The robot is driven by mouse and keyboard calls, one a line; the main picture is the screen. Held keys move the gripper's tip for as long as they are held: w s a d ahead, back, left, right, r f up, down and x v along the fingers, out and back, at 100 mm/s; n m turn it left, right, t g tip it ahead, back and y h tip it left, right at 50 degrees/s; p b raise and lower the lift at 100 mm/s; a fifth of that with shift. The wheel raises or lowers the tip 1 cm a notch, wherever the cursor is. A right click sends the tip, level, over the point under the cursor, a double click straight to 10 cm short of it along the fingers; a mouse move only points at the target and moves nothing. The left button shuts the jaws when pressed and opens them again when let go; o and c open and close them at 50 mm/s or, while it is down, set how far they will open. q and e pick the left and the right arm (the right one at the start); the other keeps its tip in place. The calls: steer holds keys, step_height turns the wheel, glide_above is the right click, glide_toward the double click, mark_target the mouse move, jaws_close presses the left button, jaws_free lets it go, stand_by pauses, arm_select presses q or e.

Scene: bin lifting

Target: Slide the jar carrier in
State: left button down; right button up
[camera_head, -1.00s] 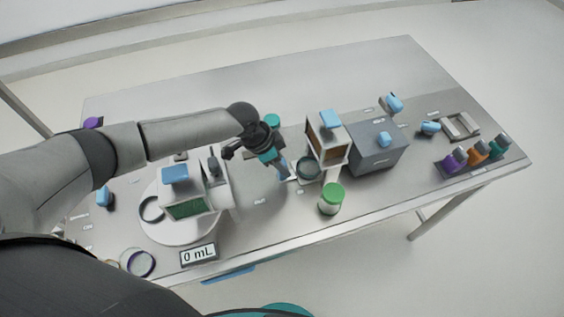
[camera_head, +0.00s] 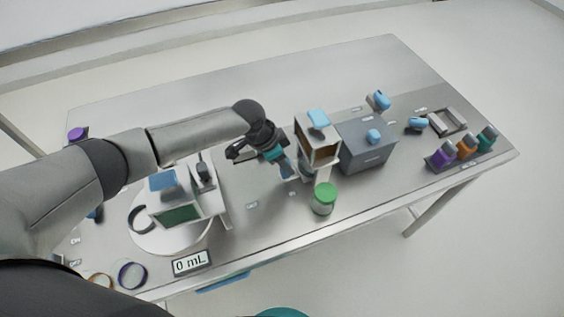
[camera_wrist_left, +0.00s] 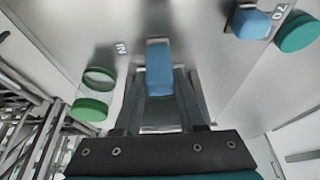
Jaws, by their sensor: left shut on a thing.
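My left gripper (camera_head: 286,165) reaches down beside the white housing with the brown front (camera_head: 318,142). It is shut on a blue handle, which I take to be the jar carrier's; the left wrist view shows this handle (camera_wrist_left: 159,66) between the fingers. The rest of the carrier is mostly hidden by the gripper and the housing, so I cannot tell how far in it sits. A clear jar with a green lid (camera_head: 324,197) stands in front of the housing; it also shows in the left wrist view (camera_wrist_left: 90,106). My right gripper is out of view.
A grey box with a blue knob (camera_head: 365,149) stands right of the housing. The white machine on a round base (camera_head: 178,213) and a "0 mL" display (camera_head: 190,262) are at left. Several coloured caps sit in a rack (camera_head: 461,156) at far right. The back of the table is clear.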

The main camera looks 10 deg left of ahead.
arm_select(q)
steer(key=shift+c, duration=2.4)
jaws_free()
steer(key=shift+w+d, duration=0.15)
steer(key=shift+d, duration=0.05)
steer(key=p+v, duration=0.1)
steer(key=v, duration=1.4)
steer(key=shift+a+p, duration=0.2)
steer(key=shift+p, duration=0.1)
steer(key=shift+r, duration=0.1)
